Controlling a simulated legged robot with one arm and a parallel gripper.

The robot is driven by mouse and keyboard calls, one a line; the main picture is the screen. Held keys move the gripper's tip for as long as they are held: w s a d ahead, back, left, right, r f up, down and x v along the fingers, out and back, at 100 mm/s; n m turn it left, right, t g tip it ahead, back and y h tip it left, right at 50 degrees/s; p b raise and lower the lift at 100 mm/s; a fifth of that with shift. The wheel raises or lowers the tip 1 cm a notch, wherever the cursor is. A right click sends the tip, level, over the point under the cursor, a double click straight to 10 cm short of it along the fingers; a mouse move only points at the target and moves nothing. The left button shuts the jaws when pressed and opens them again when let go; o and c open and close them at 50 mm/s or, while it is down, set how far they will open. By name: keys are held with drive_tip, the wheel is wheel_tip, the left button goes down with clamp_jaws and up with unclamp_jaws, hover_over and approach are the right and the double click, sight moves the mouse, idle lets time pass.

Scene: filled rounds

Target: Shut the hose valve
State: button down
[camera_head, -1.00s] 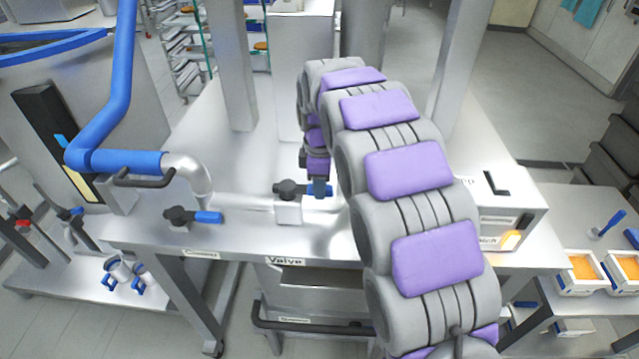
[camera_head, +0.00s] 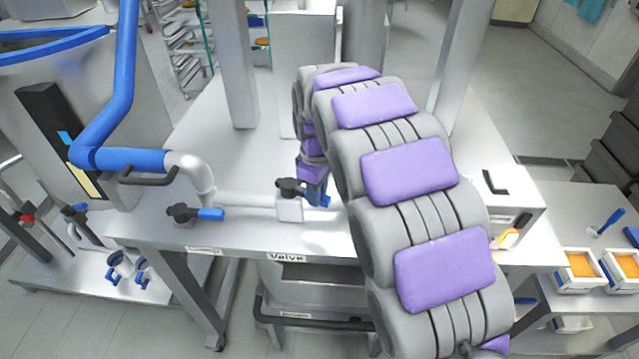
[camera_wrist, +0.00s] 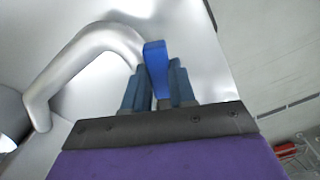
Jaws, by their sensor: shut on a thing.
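The hose valve (camera_head: 289,207) sits on the pipe at the front of the steel bench, behind a "Valve" label (camera_head: 286,257). It has a dark knob and a blue handle (camera_head: 325,201) that points right and slightly toward the bench's front edge. My gripper (camera_head: 316,192) comes down on this handle from above, and my arm hides part of the area behind it. In the wrist view the blue handle (camera_wrist: 154,52) stands between the two blue-grey fingers of my gripper (camera_wrist: 158,74), which is shut on it.
A second dark knob with a blue handle (camera_head: 210,214) lies to the left on the bench. A silver pipe (camera_head: 245,200) runs between the two and joins a blue hose (camera_head: 125,160). A box (camera_head: 515,215) stands at the bench's right end.

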drive_tip(key=s+a+m+p, duration=0.4)
drive_tip(key=a+m, duration=0.3)
drive_tip(key=m, duration=0.6)
drive_tip(key=shift+s+a+r, duration=0.15)
drive_tip(key=shift+s+a, duration=0.1)
drive_tip(key=shift+a, duration=0.1)
drive_tip(key=shift+m, duration=0.3)
drive_tip(key=c, duration=1.3)
unclamp_jaws()
drive_tip(key=o, duration=0.4)
drive_tip(key=shift+a, duration=0.15)
wheel_tip(320, 180, up, 17)
